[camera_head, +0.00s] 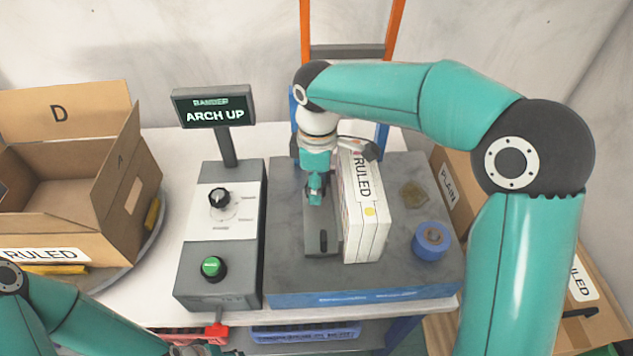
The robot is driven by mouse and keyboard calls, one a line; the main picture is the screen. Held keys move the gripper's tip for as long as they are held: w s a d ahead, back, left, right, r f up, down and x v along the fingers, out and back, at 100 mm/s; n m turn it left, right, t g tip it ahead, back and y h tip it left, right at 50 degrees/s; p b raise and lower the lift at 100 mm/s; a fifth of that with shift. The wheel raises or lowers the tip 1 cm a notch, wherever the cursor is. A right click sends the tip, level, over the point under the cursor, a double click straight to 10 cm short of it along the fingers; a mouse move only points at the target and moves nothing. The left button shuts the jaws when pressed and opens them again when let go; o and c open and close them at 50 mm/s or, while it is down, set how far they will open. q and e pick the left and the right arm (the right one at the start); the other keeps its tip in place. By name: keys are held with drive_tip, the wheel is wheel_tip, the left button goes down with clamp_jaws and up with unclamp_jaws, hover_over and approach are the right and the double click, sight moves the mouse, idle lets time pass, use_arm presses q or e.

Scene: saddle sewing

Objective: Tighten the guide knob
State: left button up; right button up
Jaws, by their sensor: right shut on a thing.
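My right gripper (316,192) points down over the dark grey guide bar (322,240) on the grey machine bed. Its fingers are shut at the upper part of the bar, where the guide knob sits. The knob itself is hidden by the fingers. A white stack of booklets labelled RULED (364,215) stands upright along the right side of the guide.
A control box with a black dial (220,198), a green button (213,267) and a screen reading ARCH UP (214,108) stands left of the bed. A blue spool (431,241) sits at right. Cartons stand at left (75,110) and right (520,300).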

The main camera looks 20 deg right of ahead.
drive_tip(key=o, duration=1.1)
drive_tip(key=shift+o, duration=0.2)
drive_tip(key=shift+r, duration=0.15)
wheel_tip(320, 180, up, 12)
drive_tip(key=shift+f, duration=0.25)
